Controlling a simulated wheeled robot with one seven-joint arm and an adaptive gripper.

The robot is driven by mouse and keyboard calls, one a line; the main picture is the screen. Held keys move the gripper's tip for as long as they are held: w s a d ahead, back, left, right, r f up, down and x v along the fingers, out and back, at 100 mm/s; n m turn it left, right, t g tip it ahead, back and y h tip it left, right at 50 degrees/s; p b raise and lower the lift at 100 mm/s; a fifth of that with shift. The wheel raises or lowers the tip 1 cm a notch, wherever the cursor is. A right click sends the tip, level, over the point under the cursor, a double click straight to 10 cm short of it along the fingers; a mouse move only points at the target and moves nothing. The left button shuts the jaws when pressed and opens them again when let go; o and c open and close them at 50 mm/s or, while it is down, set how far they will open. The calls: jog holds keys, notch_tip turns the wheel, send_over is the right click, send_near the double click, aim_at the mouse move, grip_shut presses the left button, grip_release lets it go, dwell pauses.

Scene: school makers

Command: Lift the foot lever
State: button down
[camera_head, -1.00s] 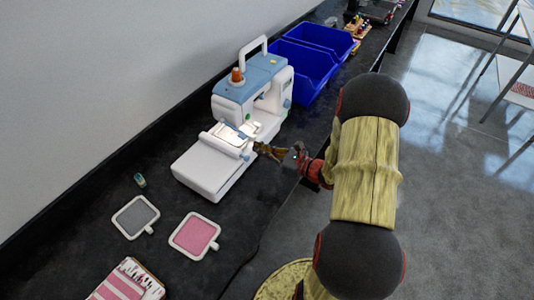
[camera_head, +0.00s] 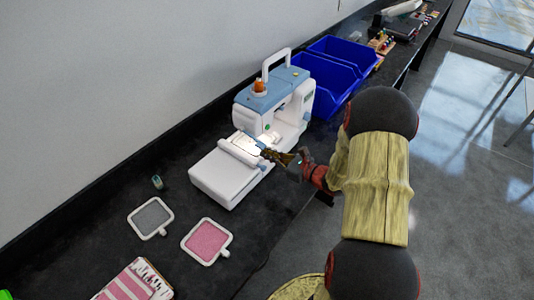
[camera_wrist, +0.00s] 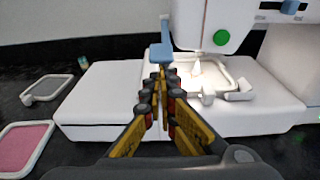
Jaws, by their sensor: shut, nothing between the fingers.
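A white and blue sewing machine (camera_head: 225,180) stands on the dark counter, its work area lit. In the wrist view, a small blue lever (camera_wrist: 161,52), which looks like the foot lever, sticks out beside the machine's white head (camera_wrist: 205,22). My gripper (camera_head: 264,153) reaches in from the right, over the machine's bed. In the wrist view the fingertips (camera_wrist: 163,70) are together, empty, and right in front of the blue lever's lower end. I cannot tell whether they touch it. The presser foot is hard to make out.
Blue bins (camera_head: 325,83) stand behind the machine. A grey pad (camera_head: 150,217) and a pink pad (camera_head: 207,240) lie in front of it, with a small spool (camera_head: 157,182) nearby. The wall runs along the left; the floor is open at right.

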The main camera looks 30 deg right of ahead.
aim_at(264, 147)
jog(key=shift+s+d+r+g+h+p, duration=0.15)
jog(key=shift+r+g+p, duration=0.5)
jog(key=shift+p, duration=0.7)
jog(key=shift+s+a+r+g+h+p, duration=0.1)
jog(key=shift+r+g+h+p, duration=0.2)
jog(key=shift+r+p, duration=0.85)
jog(key=shift+s+d+r+g+h+p, duration=0.1)
jog(key=shift+r+g+p, duration=0.45)
jog(key=shift+p, duration=1)
jog(key=shift+f+b, duration=0.35)
jog(key=shift+f, duration=0.05)
jog(key=shift+r, duration=0.1)
jog(key=shift+r+p, duration=0.5)
jog(key=shift+r, duration=0.2)
jog(key=shift+d+r, duration=0.1)
jog(key=shift+r, duration=0.05)
